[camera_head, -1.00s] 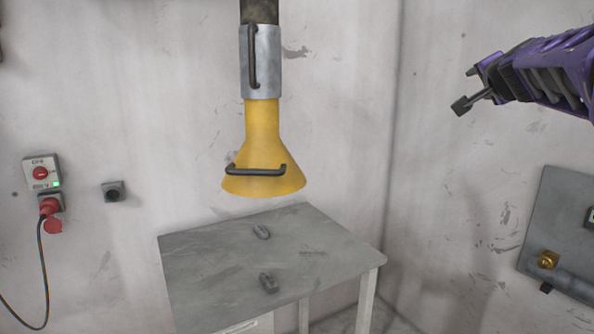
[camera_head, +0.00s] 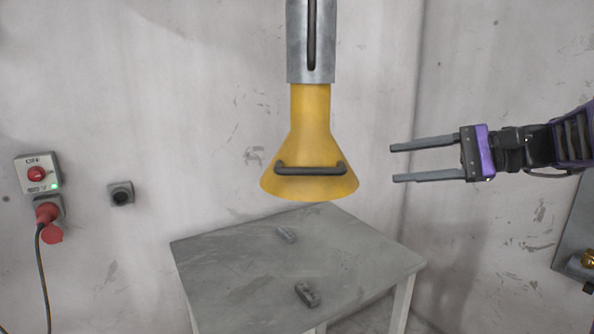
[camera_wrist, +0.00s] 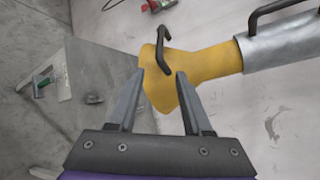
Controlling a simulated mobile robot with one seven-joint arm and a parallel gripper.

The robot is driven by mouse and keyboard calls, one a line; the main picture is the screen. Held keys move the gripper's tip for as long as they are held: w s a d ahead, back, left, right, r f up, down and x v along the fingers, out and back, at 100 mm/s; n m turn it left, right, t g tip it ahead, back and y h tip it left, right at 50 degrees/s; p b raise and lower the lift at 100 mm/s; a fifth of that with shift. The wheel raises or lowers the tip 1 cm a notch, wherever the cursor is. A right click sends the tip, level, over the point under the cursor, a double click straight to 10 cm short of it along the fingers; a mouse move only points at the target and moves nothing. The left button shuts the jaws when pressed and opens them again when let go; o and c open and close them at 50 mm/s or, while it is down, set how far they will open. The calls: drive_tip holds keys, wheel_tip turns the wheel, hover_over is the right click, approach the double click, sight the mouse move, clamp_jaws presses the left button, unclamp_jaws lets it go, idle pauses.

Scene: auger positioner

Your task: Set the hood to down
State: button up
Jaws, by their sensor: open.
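The yellow hood (camera_head: 311,130) hangs from a grey metal pipe (camera_head: 310,45) above the table, with its wide mouth downward. A dark bar handle (camera_head: 311,170) runs across the front of its flared rim. My gripper (camera_head: 393,163) is open and empty, to the right of the hood at about the handle's height in the picture, with its fingers pointing left. In the wrist view the hood (camera_wrist: 205,65) and its handle (camera_wrist: 163,50) lie ahead of the open fingers (camera_wrist: 160,85). The handle is not between the fingers.
A grey table (camera_head: 240,270) with two small grey parts (camera_head: 307,293) stands below the hood. A switch box (camera_head: 38,174) with a red plug (camera_head: 48,214) and a dark knob (camera_head: 121,194) are on the left wall. A grey panel (camera_head: 580,240) is at right.

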sight(319, 170)
drive_tip(key=shift+y, duration=0.3)
drive_tip(key=x, duration=0.5)
drive_tip(key=b+x, duration=0.1)
drive_tip(key=x, duration=0.5)
drive_tip(key=s+x, duration=0.1)
drive_tip(key=x, duration=0.5)
drive_tip(key=shift+a+f, duration=0.15)
drive_tip(key=shift+a, duration=0.2)
clamp_jaws()
idle(0.3)
